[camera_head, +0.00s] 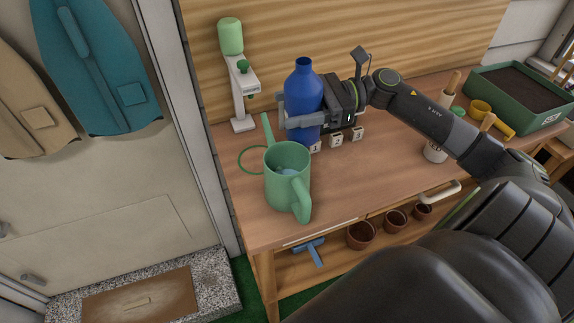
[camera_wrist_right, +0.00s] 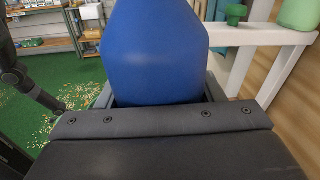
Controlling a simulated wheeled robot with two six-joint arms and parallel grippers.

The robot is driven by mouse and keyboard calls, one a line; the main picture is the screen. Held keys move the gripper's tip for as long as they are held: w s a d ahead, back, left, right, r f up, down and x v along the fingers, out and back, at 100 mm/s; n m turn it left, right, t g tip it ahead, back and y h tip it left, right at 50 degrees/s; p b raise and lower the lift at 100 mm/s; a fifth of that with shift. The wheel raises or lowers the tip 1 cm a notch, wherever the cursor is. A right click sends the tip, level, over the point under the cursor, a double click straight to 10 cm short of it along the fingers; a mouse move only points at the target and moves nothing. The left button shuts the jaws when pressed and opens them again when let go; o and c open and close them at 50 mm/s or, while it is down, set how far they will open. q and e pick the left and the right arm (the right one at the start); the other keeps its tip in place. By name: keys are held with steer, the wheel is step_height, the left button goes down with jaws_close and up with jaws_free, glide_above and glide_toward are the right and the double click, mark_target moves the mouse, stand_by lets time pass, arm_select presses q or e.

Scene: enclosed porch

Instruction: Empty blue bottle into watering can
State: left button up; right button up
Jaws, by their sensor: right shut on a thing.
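The blue bottle (camera_head: 304,88) is upright with its open neck at the top, behind the watering can. My right gripper (camera_head: 300,120) is shut around the bottle's body, coming from the right. The bottle fills the middle of the right wrist view (camera_wrist_right: 155,50). I cannot tell whether its base touches the bench. The green watering can (camera_head: 283,190) stands on the bench's near left part, its spout pointing back and its handle toward me. Something pale blue shows inside its opening. My left gripper is not seen in the head view.
A white stand with a green container (camera_head: 231,38) rises at the bench's back left. Small numbered cards (camera_head: 336,140) sit beside the bottle. A green ring (camera_head: 250,160) is left of the can. A white pot (camera_head: 434,152) and a green soil tray (camera_head: 520,95) are at right.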

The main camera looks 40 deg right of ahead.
steer(key=shift+w+d+f, duration=0.15)
steer(key=shift+w+d, duration=0.1)
steer(key=shift+d, duration=0.1)
steer(key=shift+w+d+m+y, duration=0.1)
steer(key=shift+d+m+y, duration=0.1)
steer(key=shift+m+y, duration=0.15)
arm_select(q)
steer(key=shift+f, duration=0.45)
